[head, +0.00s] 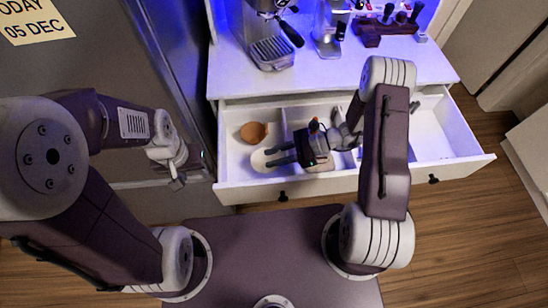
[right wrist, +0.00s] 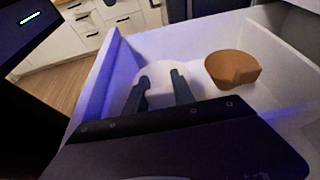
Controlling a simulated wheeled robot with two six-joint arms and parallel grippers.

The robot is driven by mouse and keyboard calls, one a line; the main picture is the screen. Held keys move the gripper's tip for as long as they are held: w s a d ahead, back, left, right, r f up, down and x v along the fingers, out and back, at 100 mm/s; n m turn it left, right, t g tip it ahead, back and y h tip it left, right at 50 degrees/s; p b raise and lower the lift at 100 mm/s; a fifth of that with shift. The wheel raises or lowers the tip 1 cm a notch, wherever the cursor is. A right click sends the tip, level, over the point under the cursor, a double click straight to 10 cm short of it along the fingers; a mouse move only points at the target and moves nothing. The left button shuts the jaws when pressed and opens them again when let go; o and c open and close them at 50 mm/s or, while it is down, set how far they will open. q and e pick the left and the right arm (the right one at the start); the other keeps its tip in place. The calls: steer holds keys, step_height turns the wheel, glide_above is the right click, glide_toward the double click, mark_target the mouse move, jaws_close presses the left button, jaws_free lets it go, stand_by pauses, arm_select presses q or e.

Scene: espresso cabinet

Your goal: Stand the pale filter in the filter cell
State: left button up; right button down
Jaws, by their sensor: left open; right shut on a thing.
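The pale filter (head: 262,161) is in the left compartment of the open drawer (head: 230,185), near its front. My right gripper (head: 283,154) reaches leftward into the drawer and is shut on the pale filter. In the right wrist view the pale filter (right wrist: 158,76) shows between the two dark fingers (right wrist: 160,92). I cannot tell whether it touches the drawer floor. My left gripper (head: 176,183) is open and empty, outside the drawer to its left. The right arm hides much of the drawer's middle, and I cannot make out which compartment is the filter cell.
A brown-orange filter-like cup (head: 253,132) lies behind the pale filter; it also shows in the right wrist view (right wrist: 233,68). White dividers split the drawer. An espresso machine (head: 270,35) and a dark wooden rack (head: 385,30) stand on the counter above. A grey fridge is at left.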

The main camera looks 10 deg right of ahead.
steer(key=shift+w+f, duration=0.1)
steer(key=shift+f, duration=0.7)
steer(key=shift+f, duration=0.1)
steer(key=shift+f+b, duration=0.55)
steer(key=c, duration=1.1)
jaws_free()
steer(key=shift+r, duration=0.1)
steer(key=shift+o, duration=0.2)
steer(key=shift+r, duration=0.1)
